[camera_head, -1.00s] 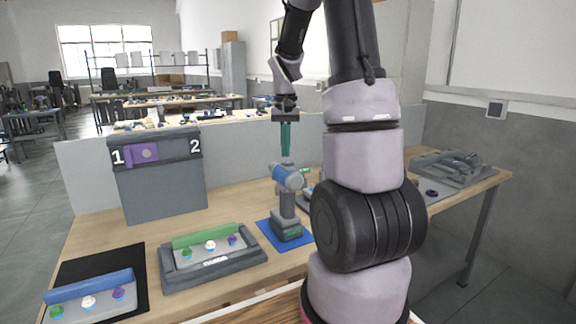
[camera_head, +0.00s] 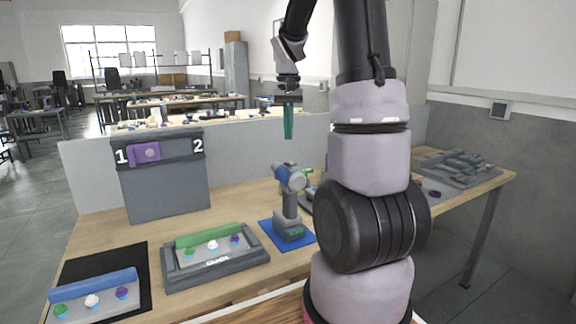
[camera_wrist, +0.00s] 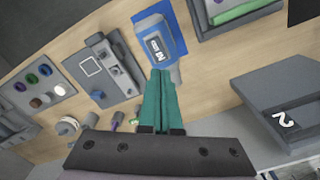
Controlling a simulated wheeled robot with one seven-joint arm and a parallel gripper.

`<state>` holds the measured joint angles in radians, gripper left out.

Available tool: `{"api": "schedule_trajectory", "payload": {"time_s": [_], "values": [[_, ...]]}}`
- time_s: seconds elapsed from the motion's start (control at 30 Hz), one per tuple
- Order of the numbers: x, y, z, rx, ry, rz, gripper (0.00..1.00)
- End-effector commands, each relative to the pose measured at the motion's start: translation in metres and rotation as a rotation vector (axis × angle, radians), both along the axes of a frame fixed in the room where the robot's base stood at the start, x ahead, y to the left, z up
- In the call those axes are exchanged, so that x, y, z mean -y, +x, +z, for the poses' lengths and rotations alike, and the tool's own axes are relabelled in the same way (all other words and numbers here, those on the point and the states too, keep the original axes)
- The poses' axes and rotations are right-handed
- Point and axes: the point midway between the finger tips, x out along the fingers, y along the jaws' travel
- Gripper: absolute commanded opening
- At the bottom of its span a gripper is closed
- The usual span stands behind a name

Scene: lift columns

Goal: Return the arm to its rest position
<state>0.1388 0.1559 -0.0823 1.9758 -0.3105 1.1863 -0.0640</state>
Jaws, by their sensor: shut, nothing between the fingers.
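My arm rises at the right of the head view and bends over so that my gripper (camera_head: 288,122) points down. Its teal fingers are shut together with nothing between them. They hang in the air above the blue-and-grey drill (camera_head: 290,190), apart from it. The drill stands upright on a blue mat (camera_head: 268,232).
A grey box (camera_head: 165,190) marked 1 and 2 stands at the back left of the table. A tray with a green bar (camera_head: 215,275) and a blue-bar tray (camera_head: 95,285) lie at the front left. A grey fixture (camera_head: 460,168) sits at the right. The air around the gripper is clear.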

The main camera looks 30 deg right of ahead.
Motion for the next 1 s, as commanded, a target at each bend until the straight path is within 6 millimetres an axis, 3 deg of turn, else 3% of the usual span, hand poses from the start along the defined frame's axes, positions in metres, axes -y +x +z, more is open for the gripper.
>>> {"api": "schedule_trajectory", "payload": {"time_s": [0.23,0.37,0.47,0.7,1.0], "values": [[-0.001,-0.001,0.002,0.005,0.001,0.001,0.0],[-0.013,-0.012,0.018,0.051,0.01,0.009,0.0],[-0.032,-0.032,0.042,0.124,0.025,0.025,0.0],[-0.083,-0.1,0.09,0.34,0.071,0.07,0.0],[-0.125,-0.176,0.11,0.562,0.124,0.116,0.0]]}}
